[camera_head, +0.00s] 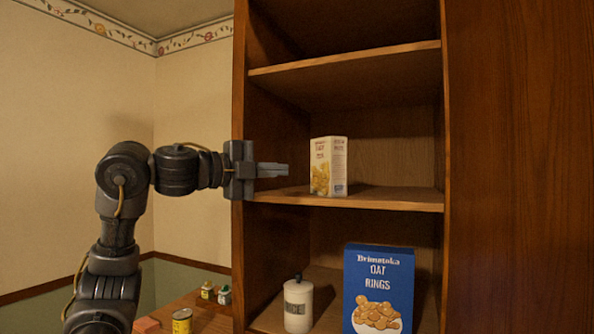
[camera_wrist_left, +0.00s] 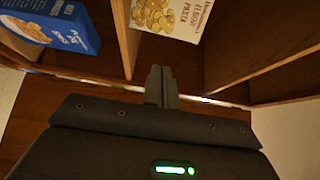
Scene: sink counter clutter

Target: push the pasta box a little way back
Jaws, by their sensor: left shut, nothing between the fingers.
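The pasta box (camera_head: 328,167), white and cream with a yellow pasta picture, stands upright on the middle shelf (camera_head: 390,200) of the wooden cabinet, near the shelf's front. The box also shows at the top of the left wrist view (camera_wrist_left: 178,14), partly cut off. My left gripper (camera_head: 286,170) is shut and empty at the cabinet's left side, level with the box. Its fingers point right, with a gap between the tips and the box. In the left wrist view the closed fingertips (camera_wrist_left: 161,72) lie below the box. My right gripper is not in view.
A blue oat rings box (camera_head: 378,290) and a white rice canister (camera_head: 298,304) stand on the shelf below. The cabinet's left upright (camera_head: 238,100) is close to my left gripper. The middle shelf is bare right of the pasta box. A yellow can (camera_head: 182,320) stands low left.

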